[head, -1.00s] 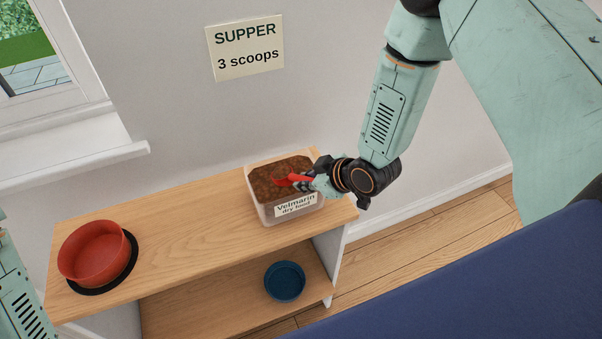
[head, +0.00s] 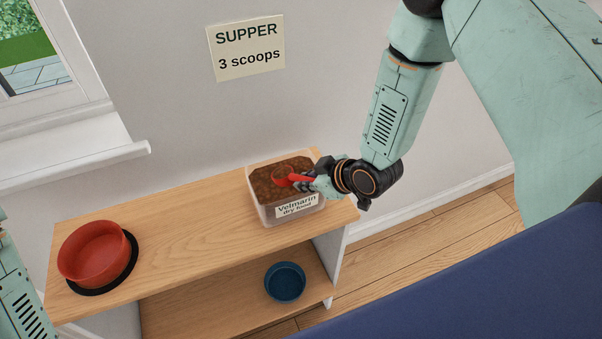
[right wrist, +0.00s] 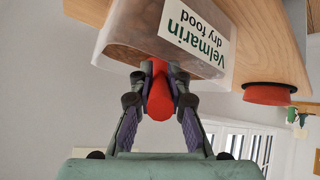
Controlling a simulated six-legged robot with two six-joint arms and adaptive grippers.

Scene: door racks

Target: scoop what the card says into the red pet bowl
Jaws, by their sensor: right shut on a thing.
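The card (head: 248,47) on the wall reads "SUPPER 3 scoops". The red pet bowl (head: 93,252) stands on a dark round mat at the left end of the shelf top; its inside looks empty. The clear tub (head: 262,212), labelled "Velmarin dry food", stands at the right end, full of brown kibble (head: 268,190). My right gripper (head: 308,183) is shut on the red scoop (head: 285,178), whose head is at the kibble's surface. The right wrist view shows the red handle (right wrist: 159,93) between the fingers. Only part of my left arm shows, its gripper out of frame.
The wooden shelf top (head: 190,225) is clear between bowl and tub. A blue bowl (head: 285,281) sits on the lower shelf. A window sill (head: 75,160) juts out at the left, above the shelf. The wall stands close behind.

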